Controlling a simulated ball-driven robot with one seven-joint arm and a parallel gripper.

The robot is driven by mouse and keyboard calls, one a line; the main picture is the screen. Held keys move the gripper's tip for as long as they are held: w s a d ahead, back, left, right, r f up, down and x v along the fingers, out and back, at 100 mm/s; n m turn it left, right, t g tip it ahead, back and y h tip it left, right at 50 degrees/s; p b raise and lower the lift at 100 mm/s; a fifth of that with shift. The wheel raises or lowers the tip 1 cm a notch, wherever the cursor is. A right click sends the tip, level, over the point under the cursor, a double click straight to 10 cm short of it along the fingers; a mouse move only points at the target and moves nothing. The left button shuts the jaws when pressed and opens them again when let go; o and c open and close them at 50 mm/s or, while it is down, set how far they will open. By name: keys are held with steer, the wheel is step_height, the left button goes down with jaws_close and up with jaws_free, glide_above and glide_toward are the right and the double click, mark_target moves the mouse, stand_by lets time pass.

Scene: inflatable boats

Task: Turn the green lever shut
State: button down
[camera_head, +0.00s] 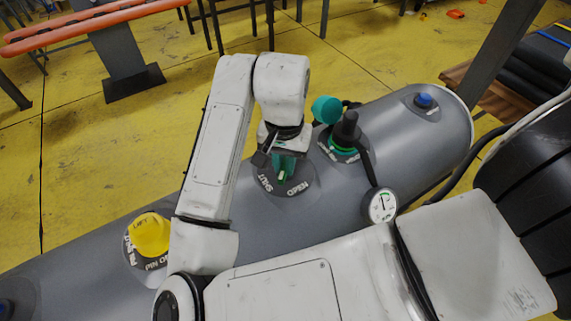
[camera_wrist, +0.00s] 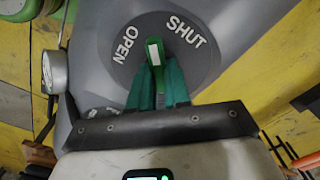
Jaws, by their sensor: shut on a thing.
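The green lever (camera_wrist: 156,54) sits on a round dark plate (camera_wrist: 203,66) marked OPEN and SHUT. In the wrist view its white-marked end lies between the two words, with OPEN to its left and SHUT to its upper right. My gripper (camera_wrist: 159,72) has teal fingers shut on the lever's near end. In the head view my gripper (camera_head: 284,172) reaches down onto the plate (camera_head: 303,187) from above. There a bit of the green lever (camera_head: 282,179) shows below the fingers; the rest is hidden.
The plate is on a grey inflatable tube (camera_head: 237,226). Along it are a yellow cap (camera_head: 151,234), a black valve fitting (camera_head: 346,130) with a teal knob (camera_head: 326,109), a pressure gauge (camera_head: 381,206) and a blue cap (camera_head: 424,100).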

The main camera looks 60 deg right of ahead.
steer(key=m+b, duration=0.1)
steer(key=m, duration=0.1)
steer(key=m+b, duration=0.1)
steer(key=m, duration=0.1)
steer(key=shift+w+f+m, duration=0.1)
steer(key=shift+w+m, duration=0.1)
steer(key=shift+m, duration=0.1)
steer(key=shift+w+m+b, duration=0.15)
steer(key=shift+m+b, duration=0.75)
steer(key=shift+m, duration=1.1)
steer(key=c, duration=1.1)
jaws_free()
steer(key=shift+r, duration=0.2)
step_height(320, 180, up, 11)
steer(key=shift+f+p, duration=0.2)
steer(key=shift+p, duration=0.2)
steer(key=shift+r, duration=0.1)
